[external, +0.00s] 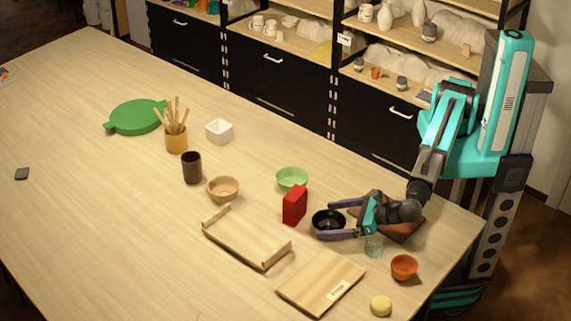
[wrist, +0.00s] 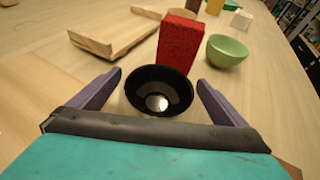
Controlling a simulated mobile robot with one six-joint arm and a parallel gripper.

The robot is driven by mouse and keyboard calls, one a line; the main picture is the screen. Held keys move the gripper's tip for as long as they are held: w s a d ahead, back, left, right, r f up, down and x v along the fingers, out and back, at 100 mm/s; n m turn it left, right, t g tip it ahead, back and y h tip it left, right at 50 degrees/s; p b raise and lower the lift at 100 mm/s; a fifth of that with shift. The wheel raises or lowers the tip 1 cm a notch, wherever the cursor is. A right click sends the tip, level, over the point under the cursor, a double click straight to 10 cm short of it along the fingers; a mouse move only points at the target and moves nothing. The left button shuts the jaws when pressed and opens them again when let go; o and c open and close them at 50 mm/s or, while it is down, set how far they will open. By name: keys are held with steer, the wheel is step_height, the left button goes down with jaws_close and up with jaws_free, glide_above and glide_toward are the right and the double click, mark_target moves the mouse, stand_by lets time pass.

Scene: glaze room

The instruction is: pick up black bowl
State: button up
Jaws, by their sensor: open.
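The black bowl (external: 328,221) stands upright on the table near the right end in the external view. In the wrist view the black bowl (wrist: 159,91) is in the middle, just ahead of my gripper, with a bright spot in its bottom. My gripper (external: 326,220) is open and low over the table, with its purple fingers reaching toward the bowl from the right. In the wrist view my gripper (wrist: 158,84) has one finger on each side of the bowl. I cannot tell whether either finger touches it.
A red box (external: 295,205) stands close beside the bowl, with a green bowl (external: 292,179) behind. A wooden tray (external: 240,246) and a board (external: 318,285) lie nearby. A glass (external: 374,246) and an orange bowl (external: 403,267) are near my wrist. The table's left is mostly clear.

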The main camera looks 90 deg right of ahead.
mark_target(316, 222)
steer(key=shift+w, duration=0.1)
steer(key=shift+f+p+x, duration=0.2)
steer(key=shift+p+x, duration=0.9)
steer(key=shift+x, duration=1.4)
steer(key=c, duration=1.2)
